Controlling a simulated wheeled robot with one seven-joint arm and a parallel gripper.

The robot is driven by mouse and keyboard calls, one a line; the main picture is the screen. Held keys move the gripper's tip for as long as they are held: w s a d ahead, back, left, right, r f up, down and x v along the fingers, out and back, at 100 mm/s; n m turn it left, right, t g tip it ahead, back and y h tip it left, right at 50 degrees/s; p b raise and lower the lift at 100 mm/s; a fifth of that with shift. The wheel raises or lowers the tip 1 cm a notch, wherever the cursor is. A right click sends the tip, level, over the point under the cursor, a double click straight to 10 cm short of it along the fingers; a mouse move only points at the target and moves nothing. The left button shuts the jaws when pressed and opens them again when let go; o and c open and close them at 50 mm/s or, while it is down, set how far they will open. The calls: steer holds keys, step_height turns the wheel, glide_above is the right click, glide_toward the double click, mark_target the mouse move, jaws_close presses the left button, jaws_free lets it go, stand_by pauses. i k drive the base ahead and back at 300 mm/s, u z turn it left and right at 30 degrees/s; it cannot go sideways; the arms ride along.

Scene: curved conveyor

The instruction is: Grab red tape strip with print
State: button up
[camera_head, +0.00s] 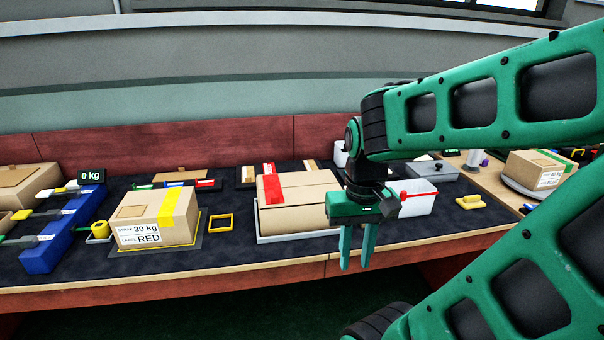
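A red tape strip (273,184) lies over the top and far side of the cardboard box in the middle of the table. A short red strip (205,184) lies on a dark holder at the back left, beside blue and green pieces. A thin red strip (418,194) shows at the white bin on the right. Print on any of these is too small to tell. My gripper (356,264) points down with its two green fingers apart and nothing between them. It appears in front of the table's near edge, right of the middle box.
The middle box (306,208) sits on a pale tray. Left of it stand a yellow-taped box (156,219) labelled RED and a blue rack (62,236). The white bin (412,204) is close right of my gripper. Dark tabletop is bare at the front left.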

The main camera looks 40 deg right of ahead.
mark_target(269, 168)
steer(key=z, duration=0.95)
steer(key=i, duration=1)
